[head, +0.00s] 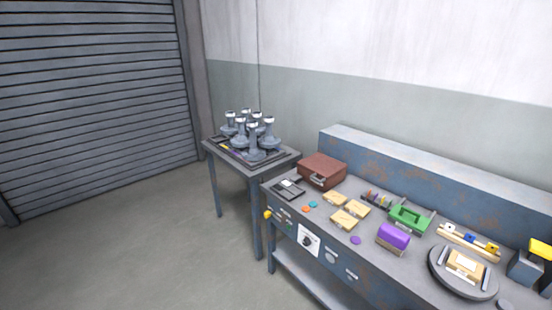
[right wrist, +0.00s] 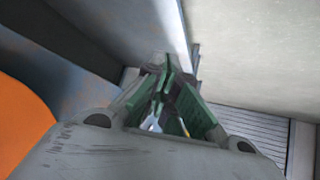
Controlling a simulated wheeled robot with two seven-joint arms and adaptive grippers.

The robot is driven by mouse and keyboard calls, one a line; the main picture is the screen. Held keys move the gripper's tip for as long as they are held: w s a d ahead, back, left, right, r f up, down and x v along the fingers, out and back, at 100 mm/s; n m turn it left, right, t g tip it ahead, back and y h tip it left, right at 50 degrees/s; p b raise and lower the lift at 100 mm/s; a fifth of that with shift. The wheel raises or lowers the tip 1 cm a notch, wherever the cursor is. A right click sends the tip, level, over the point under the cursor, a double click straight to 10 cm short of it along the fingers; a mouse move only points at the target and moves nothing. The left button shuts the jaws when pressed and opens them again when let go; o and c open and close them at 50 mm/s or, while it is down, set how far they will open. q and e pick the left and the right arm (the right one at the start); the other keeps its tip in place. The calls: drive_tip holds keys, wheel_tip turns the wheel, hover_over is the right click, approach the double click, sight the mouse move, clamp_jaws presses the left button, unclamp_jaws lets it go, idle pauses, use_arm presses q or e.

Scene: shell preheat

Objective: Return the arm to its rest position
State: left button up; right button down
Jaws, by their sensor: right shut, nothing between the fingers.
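My right gripper (right wrist: 166,72) shows in the right wrist view, its green-edged fingers brought together at the tips with nothing held between them. A blue-grey surface with rusty patches lies beyond it at left, and a pale wall is at right. I cannot tell its exact distance from these. Neither of my arms nor grippers shows in the head view. My left gripper is in no view.
A workbench (head: 375,255) holds a brown case (head: 322,171), a purple box (head: 393,237), a green carrier (head: 409,218) and a round turntable (head: 437,271). A side table (head: 281,163) bears several grey shell-like pieces. The floor (head: 120,245) at left is clear.

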drive_tip(key=s+a+f+g+h, duration=0.1)
drive_tip(key=s+f+g, duration=0.3)
drive_tip(key=s+f, duration=1.45)
drive_tip(key=s+a+f+g, duration=0.1)
drive_tip(key=s+a+f, duration=0.1)
drive_tip(key=s, duration=0.5)
drive_tip(key=s+a+f+g, duration=0.1)
drive_tip(key=s+a+f, duration=0.2)
drive_tip(key=s, duration=0.3)
drive_tip(key=s+a+f+g, duration=0.2)
drive_tip(key=s, duration=0.5)
drive_tip(key=shift+s+a+f, duration=0.25)
drive_tip(key=shift+s+f, duration=0.05)
drive_tip(key=shift+s, duration=0.05)
drive_tip(key=shift+s, duration=0.15)
